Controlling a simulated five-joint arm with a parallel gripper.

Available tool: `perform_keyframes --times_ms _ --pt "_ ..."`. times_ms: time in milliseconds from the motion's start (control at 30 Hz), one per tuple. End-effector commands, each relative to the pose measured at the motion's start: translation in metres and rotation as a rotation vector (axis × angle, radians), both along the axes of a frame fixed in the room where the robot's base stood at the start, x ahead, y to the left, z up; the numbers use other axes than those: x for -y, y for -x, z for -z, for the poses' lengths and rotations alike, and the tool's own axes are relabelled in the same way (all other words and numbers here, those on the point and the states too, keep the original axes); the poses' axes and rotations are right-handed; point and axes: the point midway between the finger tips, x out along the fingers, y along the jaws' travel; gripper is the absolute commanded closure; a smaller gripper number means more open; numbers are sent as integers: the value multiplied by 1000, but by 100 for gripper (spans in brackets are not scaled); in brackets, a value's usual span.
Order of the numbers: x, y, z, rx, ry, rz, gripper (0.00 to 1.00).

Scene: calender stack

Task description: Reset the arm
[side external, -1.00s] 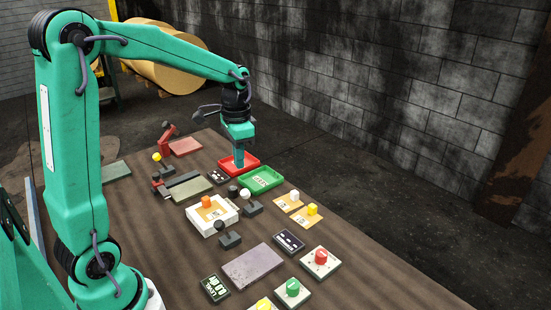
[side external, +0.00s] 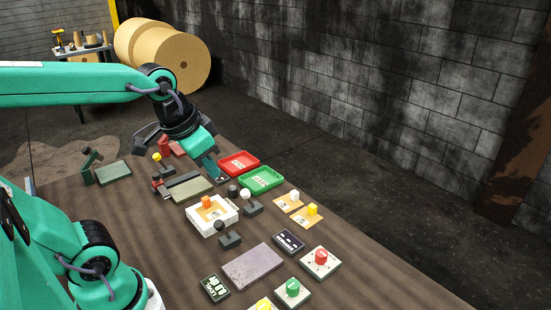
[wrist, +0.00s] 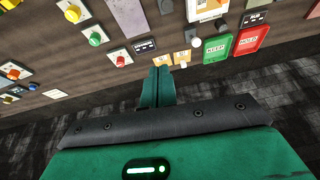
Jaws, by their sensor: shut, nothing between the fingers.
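My gripper (side external: 216,170) is shut and empty in the side external view. It hangs tilted above the table, just left of the red tray (side external: 239,163) and the green tray (side external: 261,180). In the wrist view its two green fingers (wrist: 161,85) are pressed together with nothing between them. The wrist view also shows the green tray (wrist: 217,48), marked KEEP, and the red tray (wrist: 249,41), marked HOLD. Both trays look empty. My gripper hides part of the small dark panel beside the trays.
Black levers stand mid-table. Large paper rolls (side external: 183,62) lie on the floor behind. The brick wall is well clear of the table.

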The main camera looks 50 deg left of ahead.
Motion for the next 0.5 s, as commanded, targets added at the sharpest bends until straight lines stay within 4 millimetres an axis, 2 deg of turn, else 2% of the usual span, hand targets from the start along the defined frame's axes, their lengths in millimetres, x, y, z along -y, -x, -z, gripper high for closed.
perform_keyframes --times_ms 200,500 --pt "10 23 1 78 28 -28 100" --pt "14 32 3 107 43 -43 100"
